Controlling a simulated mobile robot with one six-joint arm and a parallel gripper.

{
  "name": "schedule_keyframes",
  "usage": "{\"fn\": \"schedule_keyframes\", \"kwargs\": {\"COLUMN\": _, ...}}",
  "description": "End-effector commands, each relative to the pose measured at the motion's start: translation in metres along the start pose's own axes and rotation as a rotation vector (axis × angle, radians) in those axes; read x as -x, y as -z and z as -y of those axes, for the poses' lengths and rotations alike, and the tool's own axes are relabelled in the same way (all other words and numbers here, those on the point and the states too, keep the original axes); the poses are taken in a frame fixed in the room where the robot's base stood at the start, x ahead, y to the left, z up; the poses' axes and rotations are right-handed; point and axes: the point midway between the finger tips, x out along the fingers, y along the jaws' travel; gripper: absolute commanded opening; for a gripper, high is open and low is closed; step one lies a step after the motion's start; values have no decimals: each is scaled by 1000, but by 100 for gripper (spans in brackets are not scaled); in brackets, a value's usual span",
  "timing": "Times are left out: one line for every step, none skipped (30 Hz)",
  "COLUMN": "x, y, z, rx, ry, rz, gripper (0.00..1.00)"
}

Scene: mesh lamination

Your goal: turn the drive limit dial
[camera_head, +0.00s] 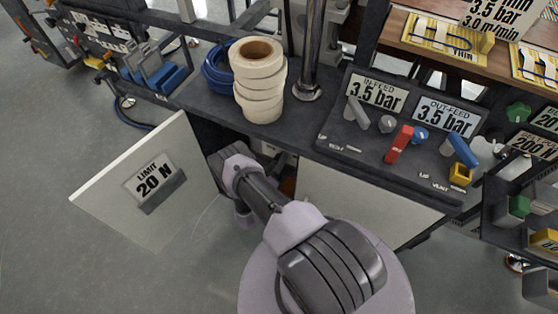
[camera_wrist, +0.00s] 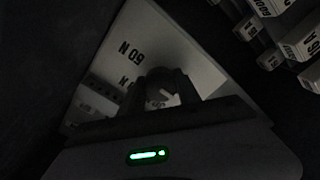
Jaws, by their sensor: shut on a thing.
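The drive limit dial (camera_wrist: 166,77) is a dark round knob on a pale panel (camera_wrist: 150,38) in the dim wrist view. My gripper (camera_wrist: 165,97) is shut on the dial, one finger on each side. A light pointer mark shows between the fingers. In the head view my arm reaches into the cabinet below the bench, so the gripper and dial are hidden there. The open white cabinet door (camera_head: 112,190) carries a label (camera_head: 155,178) reading LIMIT 20 N.
In the wrist view, labelled pale blocks (camera_wrist: 268,58) stand at the upper right, close to the panel. In the head view, tape rolls (camera_head: 262,100) and a control box (camera_head: 375,135) sit on the bench above my arm. A closed white panel (camera_head: 350,200) is right of the opening.

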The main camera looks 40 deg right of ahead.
Motion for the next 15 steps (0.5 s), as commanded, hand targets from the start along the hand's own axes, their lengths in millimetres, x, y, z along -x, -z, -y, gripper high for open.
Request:
{"fn": "schedule_keyframes", "kwargs": {"x": 1, "y": -2, "z": 0, "rx": 3, "ry": 1, "rz": 2, "gripper": 0}}
{"fn": "schedule_keyframes", "kwargs": {"x": 1, "y": -2, "z": 0, "rx": 3, "ry": 1, "rz": 2, "gripper": 0}}
{"fn": "schedule_keyframes", "kwargs": {"x": 1, "y": -2, "z": 0, "rx": 3, "ry": 1, "rz": 2, "gripper": 45}}
{"fn": "schedule_keyframes", "kwargs": {"x": 1, "y": -2, "z": 0, "rx": 3, "ry": 1, "rz": 2, "gripper": 51}}
{"fn": "schedule_keyframes", "kwargs": {"x": 1, "y": -2, "z": 0, "rx": 3, "ry": 1, "rz": 1, "gripper": 57}}
{"fn": "schedule_keyframes", "kwargs": {"x": 1, "y": -1, "z": 0, "rx": 2, "ry": 1, "rz": 1, "gripper": 61}}
{"fn": "schedule_keyframes", "kwargs": {"x": 1, "y": -1, "z": 0, "rx": 2, "ry": 1, "rz": 1, "gripper": 61}}
{"fn": "schedule_keyframes", "kwargs": {"x": 0, "y": -1, "z": 0, "rx": 2, "ry": 1, "rz": 1, "gripper": 61}}
{"fn": "schedule_keyframes", "kwargs": {"x": 0, "y": -1, "z": 0, "rx": 2, "ry": 1, "rz": 1, "gripper": 61}}
{"fn": "schedule_keyframes", "kwargs": {"x": 0, "y": -1, "z": 0, "rx": 1, "ry": 1, "rz": 1, "gripper": 61}}
{"fn": "schedule_keyframes", "kwargs": {"x": 0, "y": -1, "z": 0, "rx": 1, "ry": 1, "rz": 1, "gripper": 61}}
{"fn": "schedule_keyframes", "kwargs": {"x": 0, "y": -1, "z": 0, "rx": 1, "ry": 0, "rz": 1, "gripper": 61}}
{"fn": "schedule_keyframes", "kwargs": {"x": 0, "y": -1, "z": 0, "rx": 1, "ry": 0, "rz": 1, "gripper": 61}}
{"fn": "schedule_keyframes", "kwargs": {"x": 0, "y": -1, "z": 0, "rx": 1, "ry": 0, "rz": 1, "gripper": 61}}
{"fn": "schedule_keyframes", "kwargs": {"x": 2, "y": 0, "z": 0, "rx": 1, "ry": 1, "rz": 0, "gripper": 61}}
